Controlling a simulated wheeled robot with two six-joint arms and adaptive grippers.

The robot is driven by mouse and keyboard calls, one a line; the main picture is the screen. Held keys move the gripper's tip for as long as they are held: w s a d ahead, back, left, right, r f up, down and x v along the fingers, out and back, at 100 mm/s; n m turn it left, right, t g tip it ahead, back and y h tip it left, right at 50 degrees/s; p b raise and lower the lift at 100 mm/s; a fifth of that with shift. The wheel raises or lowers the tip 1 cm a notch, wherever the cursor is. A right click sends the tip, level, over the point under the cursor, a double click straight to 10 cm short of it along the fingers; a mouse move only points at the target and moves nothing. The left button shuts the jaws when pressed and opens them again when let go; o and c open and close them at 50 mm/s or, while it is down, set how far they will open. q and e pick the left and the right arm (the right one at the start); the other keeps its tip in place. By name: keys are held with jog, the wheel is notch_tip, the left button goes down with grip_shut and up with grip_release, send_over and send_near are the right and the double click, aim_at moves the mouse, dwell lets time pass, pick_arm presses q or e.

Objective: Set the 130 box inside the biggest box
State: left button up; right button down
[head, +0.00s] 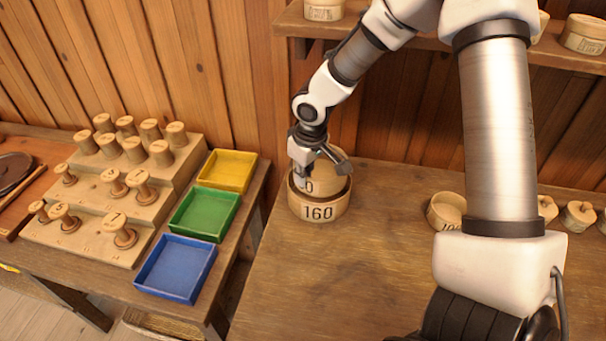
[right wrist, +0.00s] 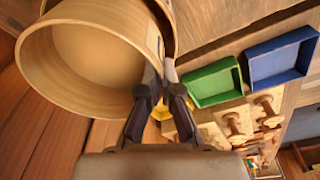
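The round wooden box marked 160 (head: 318,213) stands on the right-hand table and is the largest box I see there. A smaller round box (head: 308,186), its label mostly hidden with only the ending "0" readable, sits within the 160 box's rim. My right gripper (head: 318,170) is over it from above and hides part of its rim. In the right wrist view the smaller box (right wrist: 90,55) shows its open mouth, and my right gripper (right wrist: 160,78) has its fingertips close together on the box's wall. My left gripper is not in view.
A box marked 100 (head: 446,211) stands to the right on the table, with small wooden pieces (head: 578,216) farther right. Yellow (head: 228,170), green (head: 204,213) and blue (head: 176,268) trays and a stepped spool stand (head: 85,232) are left. A shelf (head: 410,38) runs above.

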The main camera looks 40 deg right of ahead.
jog(key=shift+f, duration=0.15)
dwell(0.3)
jog(key=shift+f, duration=0.2)
jog(key=shift+b, duration=0.3)
jog(key=shift+f, duration=0.2)
jog(key=c, duration=0.8)
grip_release()
jog(key=shift+c, duration=0.2)
jog(key=shift+r, duration=0.1)
